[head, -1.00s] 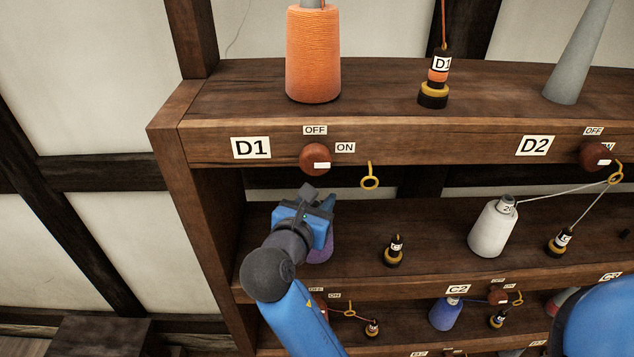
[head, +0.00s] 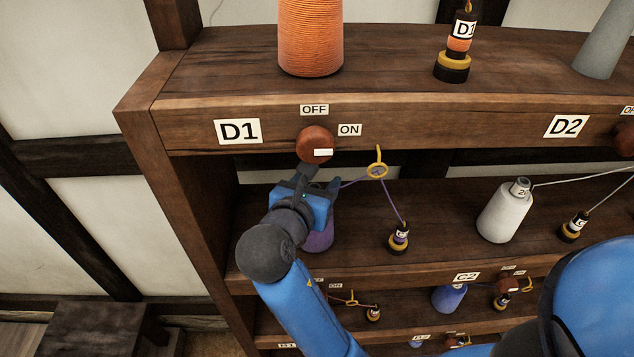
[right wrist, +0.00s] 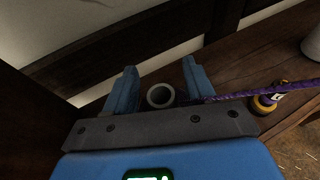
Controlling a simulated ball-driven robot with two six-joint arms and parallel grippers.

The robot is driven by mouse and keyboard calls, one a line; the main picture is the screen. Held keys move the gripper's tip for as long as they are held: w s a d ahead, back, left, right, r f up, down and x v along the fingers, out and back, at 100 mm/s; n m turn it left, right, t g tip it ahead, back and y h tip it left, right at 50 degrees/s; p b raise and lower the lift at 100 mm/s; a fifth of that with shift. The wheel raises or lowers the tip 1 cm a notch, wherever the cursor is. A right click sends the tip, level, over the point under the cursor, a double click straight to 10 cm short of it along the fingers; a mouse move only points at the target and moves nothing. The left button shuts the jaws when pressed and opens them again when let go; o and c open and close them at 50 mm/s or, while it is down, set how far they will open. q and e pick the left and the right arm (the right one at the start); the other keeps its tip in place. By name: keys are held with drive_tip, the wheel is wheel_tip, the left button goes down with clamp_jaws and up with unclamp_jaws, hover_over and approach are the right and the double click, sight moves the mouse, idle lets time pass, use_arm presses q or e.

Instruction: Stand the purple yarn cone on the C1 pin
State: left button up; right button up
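The purple yarn cone (head: 322,235) stands on the shelf under the D1 board, partly hidden by my right gripper (head: 322,192). In the right wrist view, the cone's pale grey tube top (right wrist: 160,95) sits between the two fingers of the right gripper (right wrist: 159,70). The fingers are apart, with gaps on both sides of the tube. Purple yarn (right wrist: 245,95) runs off to the right from the cone. It passes through the yellow ring (head: 377,170) and down to a small bobbin (head: 399,238). The pin under the cone is hidden, and no C1 label is readable. My left gripper is not seen.
The D1 board with its round red-brown knob (head: 314,144) is close above the gripper. The shelf's left upright (head: 195,220) is close on the left. A white cone (head: 505,212) stands farther right. An orange cone (head: 310,38) stands on the top shelf.

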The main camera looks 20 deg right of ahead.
drive_tip(key=shift+o, duration=0.2)
drive_tip(key=shift+s+a+r, duration=0.15)
drive_tip(key=shift+s+a, duration=0.1)
drive_tip(key=shift+s, duration=0.05)
drive_tip(key=shift+s+a, duration=0.1)
drive_tip(key=shift+s+a+r, duration=0.1)
drive_tip(key=shift+s+a, duration=0.05)
drive_tip(key=shift+a, duration=0.05)
drive_tip(key=v, duration=1.1)
drive_tip(key=shift+b, duration=0.45)
